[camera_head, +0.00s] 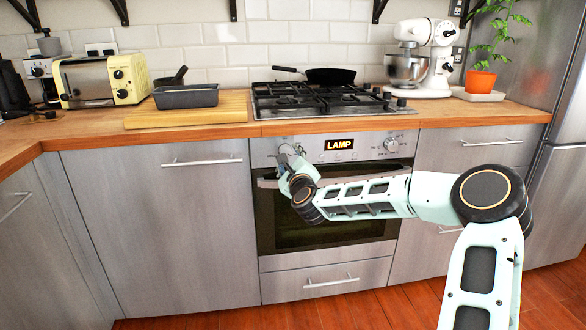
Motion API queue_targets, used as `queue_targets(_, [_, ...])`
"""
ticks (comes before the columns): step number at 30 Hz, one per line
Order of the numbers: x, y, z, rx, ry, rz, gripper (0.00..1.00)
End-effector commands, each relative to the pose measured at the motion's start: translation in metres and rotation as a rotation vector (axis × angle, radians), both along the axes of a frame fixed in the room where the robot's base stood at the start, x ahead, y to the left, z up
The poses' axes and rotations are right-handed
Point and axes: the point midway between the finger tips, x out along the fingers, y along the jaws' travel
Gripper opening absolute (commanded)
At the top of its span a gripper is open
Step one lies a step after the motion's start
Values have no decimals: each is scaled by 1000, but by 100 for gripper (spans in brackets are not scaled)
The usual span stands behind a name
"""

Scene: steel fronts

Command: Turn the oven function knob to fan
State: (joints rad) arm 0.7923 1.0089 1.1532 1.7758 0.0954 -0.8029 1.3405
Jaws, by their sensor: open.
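The oven (325,205) is a steel-fronted unit with a dark glass door under the hob. Its lit display (339,144) reads "LAMP" in amber letters. A round right-hand knob (391,144) is on the right of the control panel, clear of my arm. My gripper (287,160) is at the left end of the panel, where a knob (286,149) is partly visible behind it. The gripper is open. Its fingers cover most of that knob, and I cannot tell whether they touch it.
The oven door handle (268,183) runs just below the panel, partly behind my arm. A gas hob with a black pan (331,76) is above. The worktop holds a toaster (103,81), a loaf tin (187,96) and a stand mixer (420,60). The floor at front left is clear.

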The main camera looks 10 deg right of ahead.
Motion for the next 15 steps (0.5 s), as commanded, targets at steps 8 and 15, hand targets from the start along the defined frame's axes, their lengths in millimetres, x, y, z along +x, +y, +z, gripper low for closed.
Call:
queue_targets(8, [-49,-2,2,-2,0,0,47])
queue_targets(15, [-77,-2,4,-1,-1,0,47])
